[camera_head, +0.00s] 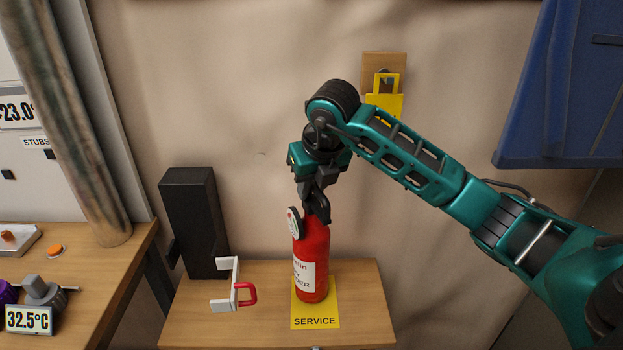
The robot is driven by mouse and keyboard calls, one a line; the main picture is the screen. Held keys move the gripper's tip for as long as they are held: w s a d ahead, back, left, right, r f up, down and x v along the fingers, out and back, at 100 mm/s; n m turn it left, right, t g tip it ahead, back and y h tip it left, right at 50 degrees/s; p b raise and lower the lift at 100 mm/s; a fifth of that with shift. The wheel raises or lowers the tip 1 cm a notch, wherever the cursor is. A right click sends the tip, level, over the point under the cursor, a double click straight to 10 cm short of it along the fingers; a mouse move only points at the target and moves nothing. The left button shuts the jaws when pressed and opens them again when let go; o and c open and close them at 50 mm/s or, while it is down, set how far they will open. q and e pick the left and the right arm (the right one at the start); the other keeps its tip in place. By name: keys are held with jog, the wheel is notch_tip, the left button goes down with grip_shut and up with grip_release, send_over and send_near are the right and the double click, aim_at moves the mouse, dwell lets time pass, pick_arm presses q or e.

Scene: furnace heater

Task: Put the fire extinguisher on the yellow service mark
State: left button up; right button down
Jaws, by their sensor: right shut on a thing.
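The red fire extinguisher (312,255) stands upright, or nearly so, over the back part of the yellow service mark (315,318). I cannot tell whether its base touches the mark. The mark lies on a small wooden table, with its printed "SERVICE" edge showing in front of the extinguisher. My right gripper (317,205) comes down from above and is shut on the top of the extinguisher. A round gauge or tag shows beside the grip on the left. My left gripper is not in view.
A wooden bench with a metal pipe (70,120) is at the left. A yellow padlock-shaped item (384,104) hangs on the wall.

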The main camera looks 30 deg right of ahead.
jog(key=shift+w+r, duration=0.1)
jog(key=shift+r, duration=0.1)
jog(key=shift+f, duration=0.1)
jog(key=c, duration=1)
grip_release()
jog(key=shift+f, duration=0.15)
jog(key=shift+o, duration=0.2)
